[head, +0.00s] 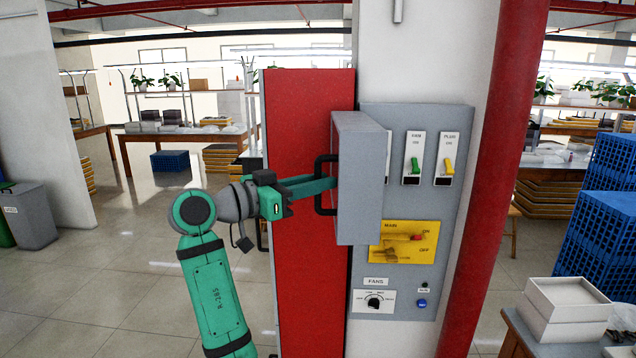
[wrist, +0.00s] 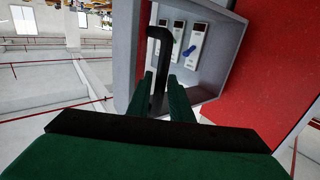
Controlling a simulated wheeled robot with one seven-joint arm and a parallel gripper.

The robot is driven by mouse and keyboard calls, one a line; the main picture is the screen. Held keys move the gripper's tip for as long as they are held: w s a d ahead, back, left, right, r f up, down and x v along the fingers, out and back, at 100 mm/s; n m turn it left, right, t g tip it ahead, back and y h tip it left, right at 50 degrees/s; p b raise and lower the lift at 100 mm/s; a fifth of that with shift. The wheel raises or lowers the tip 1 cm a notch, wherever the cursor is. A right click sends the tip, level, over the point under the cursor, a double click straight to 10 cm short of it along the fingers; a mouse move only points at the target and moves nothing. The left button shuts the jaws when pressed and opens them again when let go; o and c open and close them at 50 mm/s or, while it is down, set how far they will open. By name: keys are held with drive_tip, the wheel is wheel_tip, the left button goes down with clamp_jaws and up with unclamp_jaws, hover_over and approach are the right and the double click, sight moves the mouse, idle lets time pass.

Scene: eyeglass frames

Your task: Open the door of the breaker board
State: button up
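The breaker board (head: 427,120) is a grey panel on the white pillar. Its grey box-like door (head: 361,190) stands partly open, jutting out at the panel's left side. The black handle (head: 319,178) is on the door's left side and also shows in the wrist view (wrist: 153,48). My gripper (head: 333,181) is at the handle, with its green fingers on either side of the bar; in the wrist view they appear shut on it. Past the door, the wrist view shows several switches (wrist: 195,42) on the board. The door hides part of the leftmost switch in the head view.
A red panel (head: 308,240) stands left of the board, and a red pipe (head: 494,180) runs to its right. A yellow main switch plate (head: 412,240) and a fan dial (head: 373,302) sit below. A table with white boxes (head: 566,310) is at lower right.

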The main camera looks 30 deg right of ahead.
drive_tip(key=s+a, duration=0.1)
drive_tip(key=a, duration=0.9)
drive_tip(key=shift+s+a, duration=0.2)
drive_tip(key=shift+a, duration=0.2)
